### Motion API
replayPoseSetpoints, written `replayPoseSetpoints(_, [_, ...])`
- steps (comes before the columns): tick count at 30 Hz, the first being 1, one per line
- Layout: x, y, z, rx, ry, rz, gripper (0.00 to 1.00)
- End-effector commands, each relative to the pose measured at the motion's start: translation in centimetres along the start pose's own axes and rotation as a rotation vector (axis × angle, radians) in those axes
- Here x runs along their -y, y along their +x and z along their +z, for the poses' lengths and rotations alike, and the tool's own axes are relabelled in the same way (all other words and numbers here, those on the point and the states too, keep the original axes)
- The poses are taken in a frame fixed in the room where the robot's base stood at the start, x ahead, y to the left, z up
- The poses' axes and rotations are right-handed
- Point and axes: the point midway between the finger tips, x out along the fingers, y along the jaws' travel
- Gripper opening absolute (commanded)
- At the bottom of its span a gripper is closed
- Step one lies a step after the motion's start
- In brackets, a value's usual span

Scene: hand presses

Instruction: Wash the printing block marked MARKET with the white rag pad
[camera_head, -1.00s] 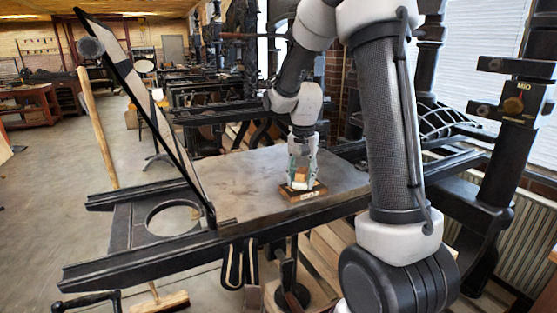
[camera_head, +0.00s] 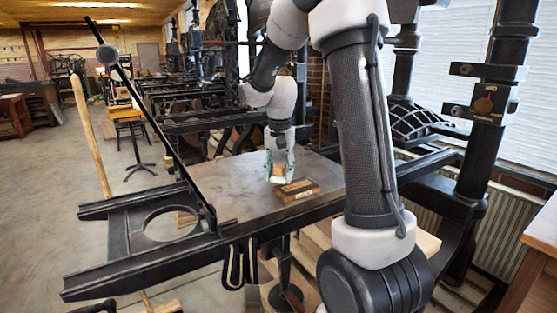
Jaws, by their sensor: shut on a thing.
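The printing block (camera_head: 298,190) is a small dark brown block with a pale label on its front side. It lies flat on the grey press bed; its lettering is too small to read. My gripper (camera_head: 279,177) points down just behind and left of the block. It is shut on a small tan and whitish thing (camera_head: 278,171), which looks like the rag pad; the fingers partly hide it. The pad is beside the block, not over it. I cannot tell whether it touches the bed.
The press bed (camera_head: 240,190) is otherwise bare. A raised hinged frame (camera_head: 150,115) leans up at its left, beside a round opening. A dark rail (camera_head: 265,232) runs along the near edge. A heavy press column (camera_head: 490,110) stands at right.

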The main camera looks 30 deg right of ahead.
Motion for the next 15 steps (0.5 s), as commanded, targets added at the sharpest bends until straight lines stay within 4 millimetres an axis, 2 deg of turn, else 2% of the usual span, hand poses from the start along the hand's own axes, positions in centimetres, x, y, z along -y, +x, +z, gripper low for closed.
replayPoseSetpoints(15, [-0.8,-4.4,-0.1,-0.001,-0.003,-0.001,0.22])
